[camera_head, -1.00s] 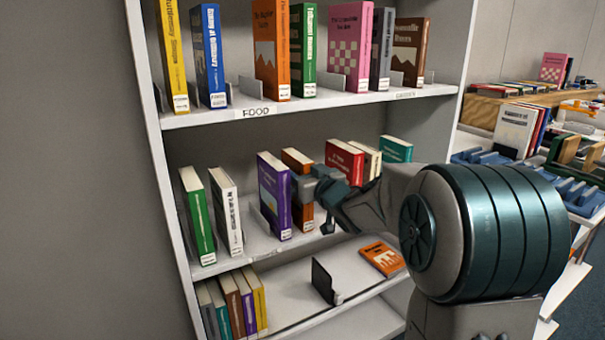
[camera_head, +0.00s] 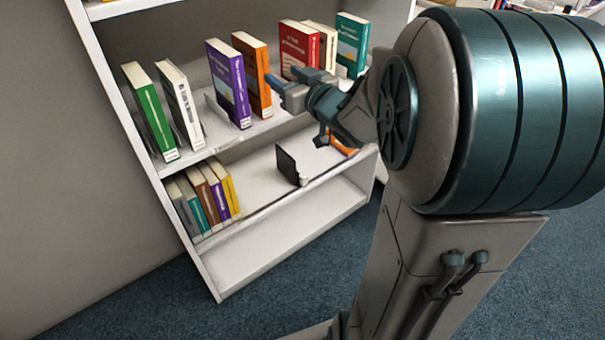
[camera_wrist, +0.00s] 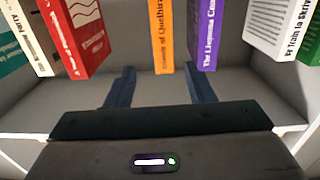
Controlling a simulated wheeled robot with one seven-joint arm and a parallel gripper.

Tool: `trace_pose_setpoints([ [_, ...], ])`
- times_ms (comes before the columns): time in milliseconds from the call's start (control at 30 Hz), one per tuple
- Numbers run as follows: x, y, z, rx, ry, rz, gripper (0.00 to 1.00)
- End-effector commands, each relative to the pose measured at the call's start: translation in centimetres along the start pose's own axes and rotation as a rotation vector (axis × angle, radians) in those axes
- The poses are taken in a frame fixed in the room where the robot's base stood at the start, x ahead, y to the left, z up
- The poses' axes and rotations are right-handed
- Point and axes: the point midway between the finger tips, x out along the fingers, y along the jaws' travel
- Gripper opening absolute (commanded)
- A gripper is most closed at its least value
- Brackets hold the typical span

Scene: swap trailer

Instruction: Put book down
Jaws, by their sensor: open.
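An orange book (camera_head: 255,72) stands upright on the middle shelf, close to the right of a purple book (camera_head: 228,83). In the wrist view the orange book's spine (camera_wrist: 162,38) lies in line with the gap between my fingers, with the purple book's spine (camera_wrist: 202,38) beside it. My gripper (camera_head: 276,88) is open in front of the orange book's spine. In the wrist view the two fingers of my gripper (camera_wrist: 160,74) are apart with nothing held between them. Whether a fingertip touches the book I cannot tell.
A red book (camera_head: 299,48) stands right of my gripper; green (camera_head: 150,110) and white (camera_head: 180,104) books stand left. The lower shelf holds a dark bookend (camera_head: 290,166), several books at its left, and an orange book (camera_head: 343,146) partly hidden by my gripper. Bare shelf lies between.

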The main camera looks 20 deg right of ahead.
Motion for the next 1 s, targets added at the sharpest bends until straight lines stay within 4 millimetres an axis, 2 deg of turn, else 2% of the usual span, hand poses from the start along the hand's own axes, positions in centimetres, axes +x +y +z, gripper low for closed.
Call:
trace_pose_setpoints([
  [67,-0.1,0.2,0.6,-0.009,-0.043,0.045,0.49],
  [233,-1.4,1.2,3.5,-0.022,-0.239,0.210,0.49],
  [367,-3.8,1.4,6.3,-0.011,-0.432,0.319,0.49],
  [467,-6.1,0.7,8.6,0.010,-0.592,0.372,0.49],
  [567,-9.0,-0.7,10.9,0.041,-0.761,0.399,0.49],
  [733,-14.5,-4.5,14.0,0.108,-1.055,0.374,0.49],
  [900,-19.4,-8.6,15.5,0.169,-1.293,0.290,0.49],
  [1000,-21.4,-10.3,15.8,0.191,-1.381,0.246,0.49],
])
